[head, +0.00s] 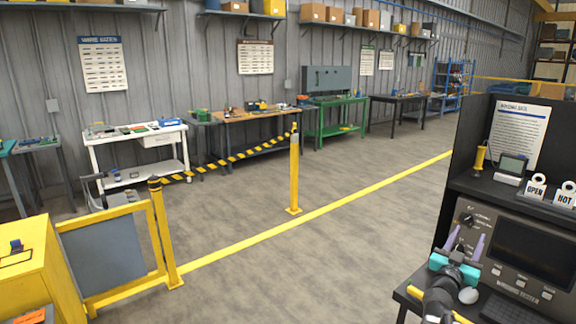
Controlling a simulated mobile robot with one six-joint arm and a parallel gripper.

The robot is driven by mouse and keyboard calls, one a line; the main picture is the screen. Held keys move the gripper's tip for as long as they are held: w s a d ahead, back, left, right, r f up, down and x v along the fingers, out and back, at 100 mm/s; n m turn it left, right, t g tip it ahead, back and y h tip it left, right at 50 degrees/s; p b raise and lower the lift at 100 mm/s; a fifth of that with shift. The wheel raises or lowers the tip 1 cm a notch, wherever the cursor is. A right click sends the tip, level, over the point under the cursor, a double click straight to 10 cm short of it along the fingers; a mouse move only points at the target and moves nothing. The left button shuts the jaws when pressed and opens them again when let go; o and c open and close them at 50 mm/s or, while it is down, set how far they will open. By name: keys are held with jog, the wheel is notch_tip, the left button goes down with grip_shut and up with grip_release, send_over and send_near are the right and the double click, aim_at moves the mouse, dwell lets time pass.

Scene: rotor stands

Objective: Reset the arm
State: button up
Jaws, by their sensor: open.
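My gripper (469,237) shows at the lower right of the head view, at the end of my dark arm. It has a teal body and two pale purple fingers that point up and stand apart. It is open, and I see nothing between the fingers. It is in front of the left part of a dark tester panel (478,219) with a knob, a screen and buttons. I cannot tell whether the fingers touch the panel. My arm's lower part is cut off by the bottom edge.
The black bench shelf (520,205) above the panel carries a small device (510,169) and "OPEN" and "HOT" tags (536,187). A keyboard (511,310) lies below. A yellow post (295,175) and barrier (108,250) stand left. The grey floor (330,245) between is clear.

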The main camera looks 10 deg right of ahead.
jog(key=w+a+f+n+t+y, duration=0.1)
jog(key=w+a+f+n+y, duration=0.2)
jog(key=w+a+f+y, duration=0.45)
jog(key=w+a+f+n+y, duration=0.35)
jog(key=a+f, duration=0.45)
jog(key=a, duration=0.3)
jog(key=s+a+f+n+g+y, duration=0.3)
jog(key=a+f+g+y, duration=0.25)
jog(key=a+f, duration=1.05)
jog(key=s+a+f+g, duration=0.4)
jog(key=s+a+f, duration=0.1)
jog(key=s, duration=0.4)
jog(key=s+a+f+g, duration=0.5)
jog(key=s+a, duration=0.1)
jog(key=s, duration=0.3)
jog(key=s+f+g+b, duration=0.5)
jog(key=s+f+b, duration=0.5)
jog(key=s+f, duration=1.5)
jog(key=shift+d+f, duration=0.2)
jog(key=shift+f, duration=1.6)
